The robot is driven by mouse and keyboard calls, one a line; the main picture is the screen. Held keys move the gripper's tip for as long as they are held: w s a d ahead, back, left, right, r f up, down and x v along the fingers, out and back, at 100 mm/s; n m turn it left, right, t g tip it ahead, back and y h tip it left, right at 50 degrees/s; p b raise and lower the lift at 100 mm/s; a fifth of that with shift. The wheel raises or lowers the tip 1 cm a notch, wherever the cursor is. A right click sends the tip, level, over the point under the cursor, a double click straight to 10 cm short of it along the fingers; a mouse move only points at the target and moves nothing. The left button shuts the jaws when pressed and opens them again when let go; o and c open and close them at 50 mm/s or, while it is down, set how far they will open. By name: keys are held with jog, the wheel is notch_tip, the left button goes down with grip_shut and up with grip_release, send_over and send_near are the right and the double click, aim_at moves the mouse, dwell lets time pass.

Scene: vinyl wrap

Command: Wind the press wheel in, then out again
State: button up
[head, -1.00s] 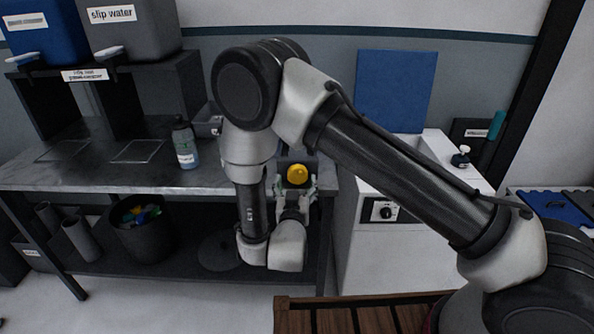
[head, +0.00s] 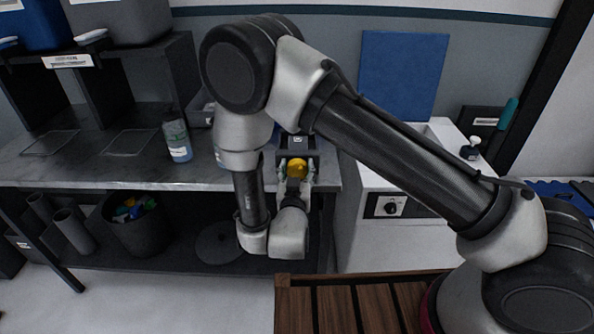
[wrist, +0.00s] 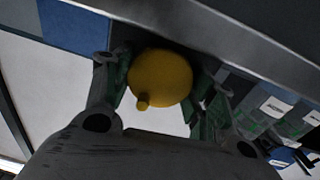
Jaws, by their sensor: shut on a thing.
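The press wheel (head: 297,169) is a small yellow round knob on the front of a dark box (head: 298,146) at the bench's front edge. In the wrist view the yellow wheel (wrist: 160,78) fills the space between my fingers, with a small peg at its lower left. My gripper (head: 296,178) reaches it from the front and is shut on the wheel, one finger on each side. The wheel's far side and shaft are hidden.
A metal bench (head: 60,172) carries a spray bottle (head: 177,138). A white cabinet (head: 375,240) with a black dial (head: 391,206) stands close on the right. A slatted wooden surface (head: 350,305) lies in front. A bin (head: 140,228) sits on the shelf below.

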aim_at(297, 163)
jog(key=shift+m, duration=1.6)
jog(key=o, duration=1)
notch_tip(297, 163, up, 10)
